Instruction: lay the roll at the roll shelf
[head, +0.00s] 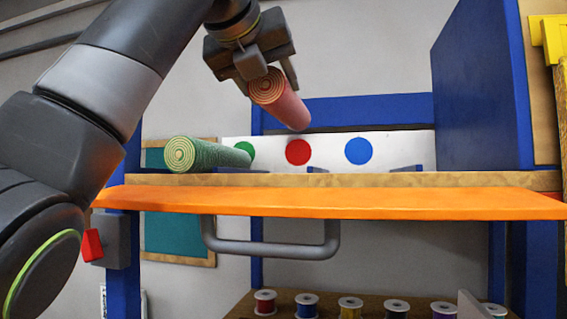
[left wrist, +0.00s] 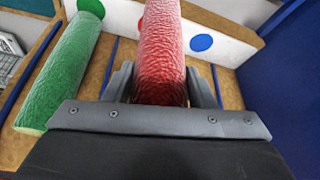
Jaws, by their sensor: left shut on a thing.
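My left gripper (head: 265,72) is shut on a red roll (head: 287,105) with a spiral end. It holds the roll above the wooden roll shelf (head: 340,180), in front of the white back board, a little left of and above the red dot (head: 298,152). In the left wrist view the red roll (left wrist: 162,55) lies between the two fingers (left wrist: 160,85) and hides the board behind it. A green roll (head: 212,155) lies on the shelf in front of the green dot (head: 245,151). My right gripper is not in view.
A blue dot (head: 358,151) is on the board at the right, with bare shelf before it. Low blue dividers (head: 405,168) stand on the shelf. An orange edge (head: 350,203) and grey handle (head: 270,248) are at the front. Several thread spools (head: 350,306) stand below.

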